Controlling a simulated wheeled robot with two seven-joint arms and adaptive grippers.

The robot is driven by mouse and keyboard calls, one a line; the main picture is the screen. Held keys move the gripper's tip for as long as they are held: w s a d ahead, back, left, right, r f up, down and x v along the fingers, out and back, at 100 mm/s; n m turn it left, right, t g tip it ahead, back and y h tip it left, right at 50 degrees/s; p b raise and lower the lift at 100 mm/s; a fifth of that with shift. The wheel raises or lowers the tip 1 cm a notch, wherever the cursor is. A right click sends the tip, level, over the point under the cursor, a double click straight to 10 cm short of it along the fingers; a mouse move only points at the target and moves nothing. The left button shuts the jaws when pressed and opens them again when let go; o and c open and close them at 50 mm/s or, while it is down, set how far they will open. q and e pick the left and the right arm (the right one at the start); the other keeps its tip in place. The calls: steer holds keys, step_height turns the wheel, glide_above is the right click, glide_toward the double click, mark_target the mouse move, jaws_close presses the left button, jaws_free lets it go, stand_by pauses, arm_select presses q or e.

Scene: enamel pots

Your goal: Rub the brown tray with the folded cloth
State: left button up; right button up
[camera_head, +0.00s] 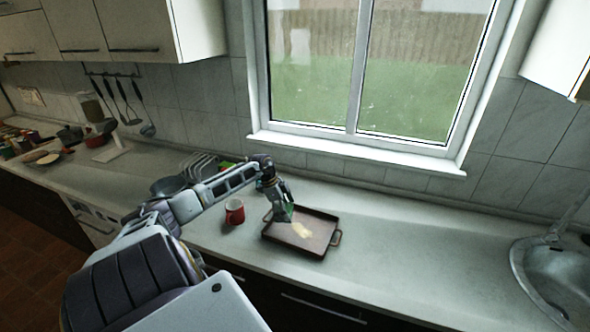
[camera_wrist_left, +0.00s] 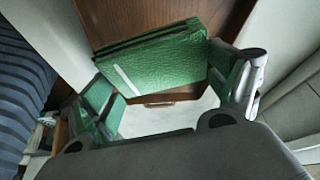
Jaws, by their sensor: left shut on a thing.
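The brown tray (camera_head: 318,240) is rectangular with a raised rim and side handles, and lies on the counter. A pale yellowish patch (camera_head: 301,229) is on its floor. My left gripper (camera_head: 283,213) is over the tray's left back part, pointing down. It is shut on the green folded cloth (camera_wrist_left: 155,62), which shows in layers with a pale stripe between the fingers in the left wrist view. The cloth is mostly hidden by the gripper in the head view. I cannot tell whether it touches the tray (camera_wrist_left: 125,15). My right gripper is not in view.
A red mug (camera_head: 235,213) stands just left of the tray. A dish rack (camera_head: 200,168) and a dark pan (camera_head: 168,185) are behind my left arm. A sink (camera_head: 545,275) is at the far right. The counter between tray and sink is clear.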

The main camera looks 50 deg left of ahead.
arm_select(q)
steer(key=shift+a+f+m, duration=0.1)
steer(key=shift+a+m, duration=0.2)
steer(key=shift+a, duration=0.1)
steer(key=shift+m, duration=0.3)
steer(key=shift+w+d+m+g, duration=0.15)
steer(key=shift+w+m+g, duration=0.25)
steer(key=shift+m+g, duration=0.15)
steer(key=shift+m+h, duration=0.3)
steer(key=shift+m, duration=0.05)
steer(key=shift+s, duration=0.1)
